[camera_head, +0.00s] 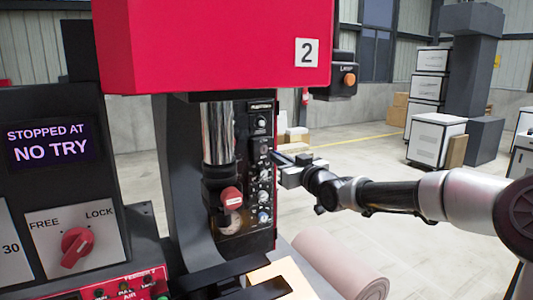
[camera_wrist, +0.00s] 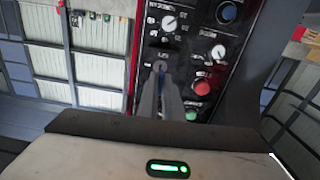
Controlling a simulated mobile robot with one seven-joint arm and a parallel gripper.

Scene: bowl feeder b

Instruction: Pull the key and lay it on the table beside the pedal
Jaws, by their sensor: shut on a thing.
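My gripper (camera_head: 281,158) reaches in from the right to the black control panel (camera_head: 258,208) on the machine's column. In the wrist view its two narrow fingers (camera_wrist: 161,70) come together at the panel face, at a small round fitting. They are shut on what I take to be the key, which is mostly hidden between the fingertips. I cannot tell whether the key is still in its lock. I cannot make out the pedal in either view. A pale flat surface (camera_head: 285,272) at the bottom of the head view may be part of the table.
The panel carries knobs, a red button (camera_wrist: 202,88) and a green button (camera_wrist: 191,115) close to my fingers. The red machine head (camera_head: 215,45) overhangs the panel. A lamp box (camera_head: 337,78) hangs above my gripper. A pinkish roll (camera_head: 340,262) lies below my arm.

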